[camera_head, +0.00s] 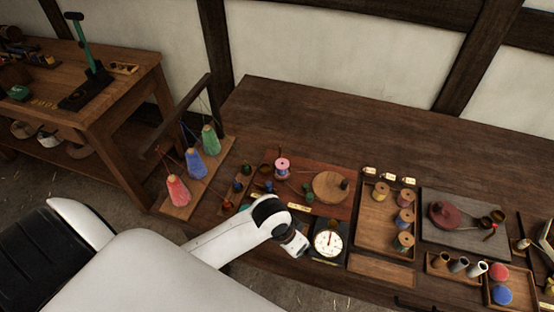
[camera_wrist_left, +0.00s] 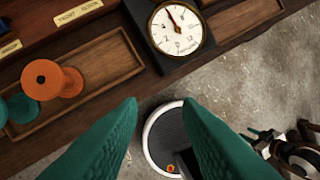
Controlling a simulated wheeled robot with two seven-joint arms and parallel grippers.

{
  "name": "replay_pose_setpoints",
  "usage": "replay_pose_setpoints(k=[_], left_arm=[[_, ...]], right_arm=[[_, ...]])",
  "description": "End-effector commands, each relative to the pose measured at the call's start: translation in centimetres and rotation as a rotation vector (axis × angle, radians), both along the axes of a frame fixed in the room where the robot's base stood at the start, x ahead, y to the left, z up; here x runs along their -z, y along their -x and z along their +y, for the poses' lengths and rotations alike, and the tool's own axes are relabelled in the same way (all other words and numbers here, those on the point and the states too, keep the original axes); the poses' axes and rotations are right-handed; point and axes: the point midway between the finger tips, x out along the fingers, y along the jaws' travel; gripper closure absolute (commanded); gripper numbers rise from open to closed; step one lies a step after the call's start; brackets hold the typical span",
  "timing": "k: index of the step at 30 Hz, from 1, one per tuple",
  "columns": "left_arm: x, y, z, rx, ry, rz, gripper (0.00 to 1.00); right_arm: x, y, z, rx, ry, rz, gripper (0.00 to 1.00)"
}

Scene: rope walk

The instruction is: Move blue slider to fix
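I cannot single out with certainty which part is the blue slider. A small blue piece (camera_head: 268,186) sits on the reddish-brown board (camera_head: 318,212) in the head view, among small green and dark pieces. My left arm comes in from the left and ends at the table's front, beside the round white dial (camera_head: 328,239). In the left wrist view, the two green fingers of my left gripper (camera_wrist_left: 160,104) are apart with nothing between them. They are in front of the dial (camera_wrist_left: 178,27), past the table edge. My right gripper is not in view.
Red, blue and green thread cones (camera_head: 196,165) stand on a rack at left. A tray of spools (camera_head: 381,191) and a grey board with a dark red wheel (camera_head: 444,213) are to the right. The table's back (camera_head: 320,115) is clear.

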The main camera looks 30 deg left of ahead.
Motion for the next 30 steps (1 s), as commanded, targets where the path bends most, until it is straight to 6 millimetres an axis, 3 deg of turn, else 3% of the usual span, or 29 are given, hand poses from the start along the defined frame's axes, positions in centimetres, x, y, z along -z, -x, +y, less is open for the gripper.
replay_pose_setpoints(k=[5, 8, 12, 16, 21, 30], left_arm=[[0.3, -3.9, 1.3, -0.013, -0.024, 0.060, 0.68], [0.2, -6.8, 3.5, -0.062, -0.055, 0.109, 0.68], [-1.3, -11.5, 9.1, -0.215, -0.114, 0.182, 0.68], [-3.4, -14.5, 14.2, -0.378, -0.143, 0.228, 0.68], [-5.1, -16.1, 17.4, -0.490, -0.148, 0.250, 0.68], [-3.7, -16.3, 17.7, -0.503, -0.147, 0.253, 0.68]], right_arm=[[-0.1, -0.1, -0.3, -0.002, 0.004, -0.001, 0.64], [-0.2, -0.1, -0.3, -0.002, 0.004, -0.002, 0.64], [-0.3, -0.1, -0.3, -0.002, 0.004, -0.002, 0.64], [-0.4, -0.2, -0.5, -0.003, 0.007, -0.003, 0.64], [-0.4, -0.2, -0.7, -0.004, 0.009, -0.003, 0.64], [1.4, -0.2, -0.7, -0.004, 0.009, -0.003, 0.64]])
